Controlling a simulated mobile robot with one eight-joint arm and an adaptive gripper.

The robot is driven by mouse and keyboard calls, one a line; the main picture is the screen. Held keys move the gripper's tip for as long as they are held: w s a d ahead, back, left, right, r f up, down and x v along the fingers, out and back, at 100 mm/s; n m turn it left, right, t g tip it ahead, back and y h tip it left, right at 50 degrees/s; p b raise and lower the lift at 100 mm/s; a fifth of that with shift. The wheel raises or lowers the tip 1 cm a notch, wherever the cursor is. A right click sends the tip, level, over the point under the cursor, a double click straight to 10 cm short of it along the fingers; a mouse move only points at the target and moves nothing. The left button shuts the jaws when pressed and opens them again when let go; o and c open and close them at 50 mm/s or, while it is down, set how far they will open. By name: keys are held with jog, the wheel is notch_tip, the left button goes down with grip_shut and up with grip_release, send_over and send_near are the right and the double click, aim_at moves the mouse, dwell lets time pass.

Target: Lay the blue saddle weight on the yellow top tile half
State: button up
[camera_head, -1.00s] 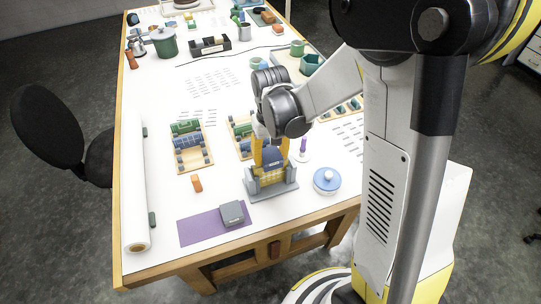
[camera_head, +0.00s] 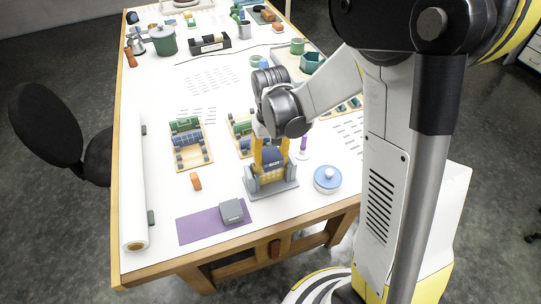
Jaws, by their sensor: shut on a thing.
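The blue saddle weight (camera_head: 271,160) is between the yellow fingers of my gripper (camera_head: 271,154), which is shut on it. It is directly over the grey stand (camera_head: 286,190) near the front edge of the table. The yellow tile (camera_head: 268,178) shows in the stand just below the weight. The weight looks very close to the tile or touching it; I cannot tell which. My wrist and fingers hide the top and back of the weight.
A grey block (camera_head: 231,211) lies on a purple mat (camera_head: 196,228) at front left. A purple-topped item (camera_head: 303,146) stands close behind.

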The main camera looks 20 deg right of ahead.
jog(key=shift+r+p, duration=1.3)
jog(key=shift+r, duration=0.7)
